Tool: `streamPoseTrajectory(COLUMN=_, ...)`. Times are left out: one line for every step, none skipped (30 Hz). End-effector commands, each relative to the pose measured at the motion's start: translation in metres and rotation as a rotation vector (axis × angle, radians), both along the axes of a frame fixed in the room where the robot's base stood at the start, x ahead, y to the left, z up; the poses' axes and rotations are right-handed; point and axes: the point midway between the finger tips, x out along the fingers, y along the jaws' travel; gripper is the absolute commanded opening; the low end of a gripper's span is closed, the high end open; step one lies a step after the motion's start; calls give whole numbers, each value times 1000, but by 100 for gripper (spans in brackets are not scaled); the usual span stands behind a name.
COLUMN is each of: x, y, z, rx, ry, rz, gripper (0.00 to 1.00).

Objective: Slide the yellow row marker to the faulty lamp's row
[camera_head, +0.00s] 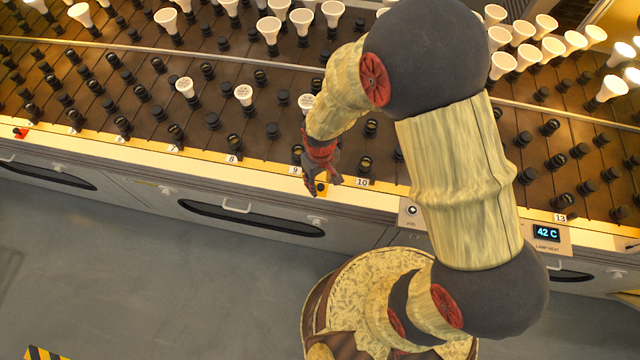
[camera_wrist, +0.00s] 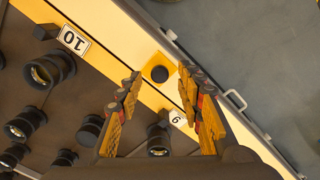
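The yellow row marker (camera_wrist: 166,59) is a small yellow plate with a black round knob, on the cream front rail between the labels 9 and 10. It also shows in the head view (camera_head: 321,189), partly covered by my gripper. My gripper (camera_head: 322,184) is above the rail at the marker. In the wrist view my gripper (camera_wrist: 159,76) is open, with its fingers on either side of the knob in the picture; contact cannot be told. Lamps stand in the bed, including a white one (camera_head: 243,94) and bright ones (camera_head: 611,88) at right. Which lamp is faulty I cannot tell.
Numbered labels run along the rail, including 8 (camera_head: 233,159) and 13 (camera_head: 560,217). A red marker (camera_head: 20,132) sits at the rail's left end. A display (camera_head: 547,233) reads 42 C. Drawer handles (camera_head: 236,206) project from the cabinet front. Grey floor (camera_head: 170,290) is clear.

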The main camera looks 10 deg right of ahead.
Motion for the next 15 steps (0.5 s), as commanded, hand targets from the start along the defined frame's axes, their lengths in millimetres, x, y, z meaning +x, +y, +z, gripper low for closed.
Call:
streamPoseTrajectory(x=0, y=0, z=-6, rx=0, ry=1, rz=0, gripper=37)
streamPoseTrajectory(x=0, y=0, z=-8, rx=0, ry=0, rz=0, gripper=37)
streamPoseTrajectory(x=0, y=0, z=-10, rx=0, ry=0, rz=0, gripper=37)
streamPoseTrajectory(x=0, y=0, z=-11, rx=0, ry=-1, rz=0, gripper=37)
streamPoseTrajectory(x=0, y=0, z=-12, rx=0, ry=-1, rz=0, gripper=37)
streamPoseTrajectory(x=0, y=0, z=-13, rx=0, ry=-1, rz=0, gripper=37)
streamPoseTrajectory(x=0, y=0, z=-13, rx=0, ry=-1, rz=0, gripper=37)
streamPoseTrajectory(x=0, y=0, z=-13, rx=0, ry=-1, rz=0, gripper=37)
streamPoseTrajectory(x=0, y=0, z=-13, rx=0, ry=-1, rz=0, gripper=37)
streamPoseTrajectory(x=0, y=0, z=-13, rx=0, ry=-1, rz=0, gripper=37)
streamPoseTrajectory(x=0, y=0, z=-12, rx=0, ry=-1, rz=0, gripper=37)
streamPoseTrajectory(x=0, y=0, z=-12, rx=0, ry=-1, rz=0, gripper=37)
streamPoseTrajectory(x=0, y=0, z=-12, rx=0, ry=-1, rz=0, gripper=37)
streamPoseTrajectory(x=0, y=0, z=-12, rx=0, ry=-1, rz=0, gripper=36)
streamPoseTrajectory(x=0, y=0, z=-12, rx=0, ry=-1, rz=0, gripper=33)
